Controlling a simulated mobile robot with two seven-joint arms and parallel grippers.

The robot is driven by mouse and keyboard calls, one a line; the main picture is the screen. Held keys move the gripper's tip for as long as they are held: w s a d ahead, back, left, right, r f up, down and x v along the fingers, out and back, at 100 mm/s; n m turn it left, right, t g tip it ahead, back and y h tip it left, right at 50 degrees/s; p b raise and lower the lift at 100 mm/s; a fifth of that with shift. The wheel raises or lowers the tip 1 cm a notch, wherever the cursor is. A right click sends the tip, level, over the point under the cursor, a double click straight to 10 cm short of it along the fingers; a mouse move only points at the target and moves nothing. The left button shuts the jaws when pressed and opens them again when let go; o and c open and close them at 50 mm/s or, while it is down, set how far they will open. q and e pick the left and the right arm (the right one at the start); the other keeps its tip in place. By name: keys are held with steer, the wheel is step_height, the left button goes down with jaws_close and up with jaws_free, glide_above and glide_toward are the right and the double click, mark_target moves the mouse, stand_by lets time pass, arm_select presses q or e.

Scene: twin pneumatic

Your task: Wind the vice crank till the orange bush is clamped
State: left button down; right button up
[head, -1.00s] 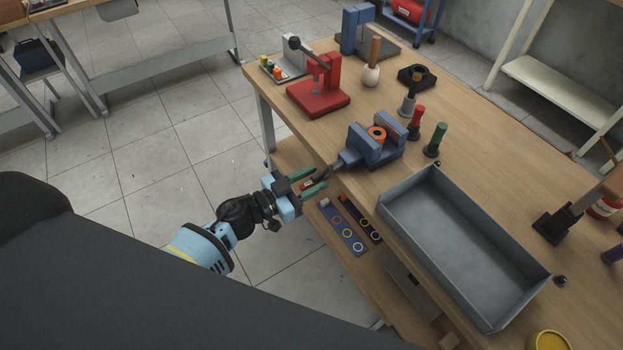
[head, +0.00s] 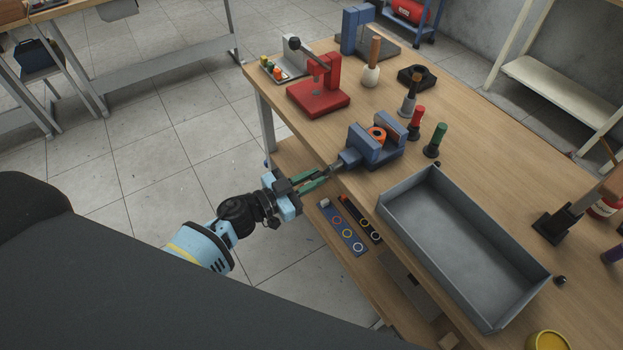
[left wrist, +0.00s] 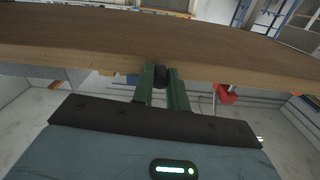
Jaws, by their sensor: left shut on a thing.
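The blue-grey vice (head: 369,157) stands near the table's front edge. The orange bush (head: 377,133) sits upright between its two jaws; I cannot tell whether both jaws touch it. The dark crank (head: 331,170) sticks out from the vice past the table edge. My left gripper (head: 322,180) is at the crank's outer end, its green fingers shut on the crank's handle. In the left wrist view the black handle (left wrist: 160,76) lies between the fingertips, just off the table edge. My right gripper is out of view.
A grey tray (head: 465,250) stands right of the vice. A red press (head: 318,97) stands behind it to the left. Red (head: 416,122) and green (head: 435,140) handled tools stand close to its right. A lower shelf holds a blue strip with coloured rings (head: 343,228).

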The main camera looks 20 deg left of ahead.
arm_select(q)
steer(key=shift+w+a+r+m, duration=0.15)
steer(key=shift+m, duration=0.4)
steer(key=shift+w+a+r+m, duration=0.1)
steer(key=shift+a+r+m, duration=0.05)
steer(key=shift+m, duration=0.4)
steer(key=m, duration=0.2)
steer(key=shift+w+a+r+m, duration=0.2)
steer(key=shift+a+r+m, duration=0.1)
steer(key=shift+r, duration=0.05)
steer(key=s+d+r+m, duration=0.1)
steer(key=d+r+m, duration=0.1)
steer(key=m, duration=1.2)
steer(key=s+d+r+m, duration=0.1)
steer(key=r+m, duration=0.3)
steer(key=m, duration=1)
steer(key=shift+s+d+r, duration=0.35)
steer(key=shift+s+r, duration=0.05)
steer(key=shift+s, duration=0.05)
